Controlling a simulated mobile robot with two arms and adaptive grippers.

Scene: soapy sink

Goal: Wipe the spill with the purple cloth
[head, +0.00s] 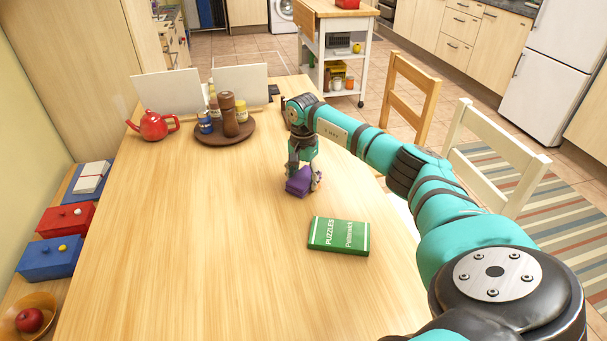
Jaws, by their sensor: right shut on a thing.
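The purple cloth (298,183) is on the wooden table (190,230), right of its middle. My right gripper (304,178) points down and is shut on the cloth, pressing it at or just above the table top. The cloth looks bunched up under the fingers. I cannot make out a spill on the table; the gripper and cloth may hide part of the surface. My left gripper is not in view.
A green puzzle book (339,235) lies just in front of the cloth. A round brown tray (222,133) with jars and a red teapot (153,125) stand at the back left. Chairs (497,150) line the right side. The table's left and front are clear.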

